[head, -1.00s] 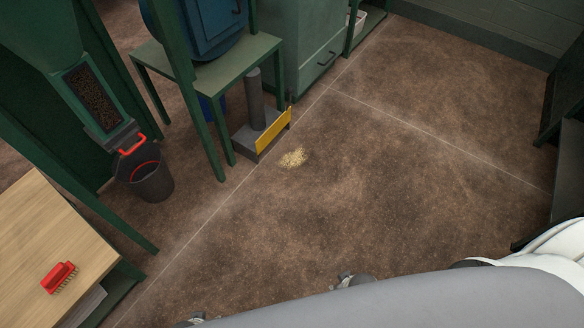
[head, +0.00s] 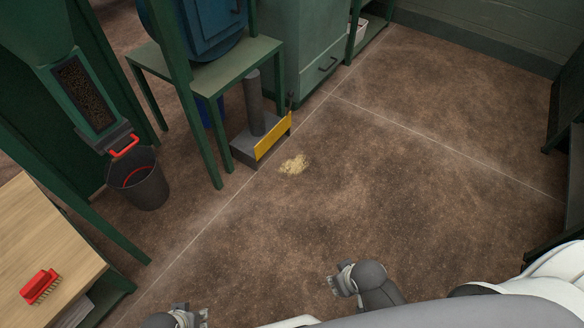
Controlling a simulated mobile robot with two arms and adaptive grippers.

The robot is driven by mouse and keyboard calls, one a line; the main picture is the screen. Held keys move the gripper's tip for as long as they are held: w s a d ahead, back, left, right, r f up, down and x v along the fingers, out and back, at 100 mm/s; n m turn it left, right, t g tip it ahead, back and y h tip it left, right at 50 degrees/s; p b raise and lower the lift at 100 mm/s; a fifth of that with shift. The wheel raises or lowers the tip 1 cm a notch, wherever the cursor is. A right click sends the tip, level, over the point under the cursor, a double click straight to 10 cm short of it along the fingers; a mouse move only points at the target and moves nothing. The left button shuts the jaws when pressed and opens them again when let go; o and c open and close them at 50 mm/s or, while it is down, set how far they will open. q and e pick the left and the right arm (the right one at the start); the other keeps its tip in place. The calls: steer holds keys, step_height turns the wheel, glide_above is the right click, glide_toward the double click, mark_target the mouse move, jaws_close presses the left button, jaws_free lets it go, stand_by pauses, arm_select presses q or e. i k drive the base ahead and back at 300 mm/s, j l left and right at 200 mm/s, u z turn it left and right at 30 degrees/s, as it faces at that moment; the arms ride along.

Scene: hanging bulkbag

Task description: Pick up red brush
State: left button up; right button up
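The red brush (head: 40,286) lies on the wooden tabletop (head: 50,245) at the lower left, near the table's right edge. Its pale bristles show along its lower right side. My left gripper (head: 188,315) is partly in view at the bottom edge, well to the right of the brush and apart from it. My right gripper (head: 341,281) is over the floor at the bottom centre, far from the brush. Both grippers are small and seen from above, so their finger openings are unclear. Neither touches the brush.
A dark bucket (head: 147,187) stands on the floor beyond the table, below a green chute (head: 85,95). A grey post on a base with a yellow plate (head: 273,137) stands near a small pale pile (head: 294,164). The middle floor is clear.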

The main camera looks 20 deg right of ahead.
mark_target(33, 293)
steer(key=u, duration=1.85)
steer(key=i+j+z, duration=0.15)
steer(key=i+j, duration=0.2)
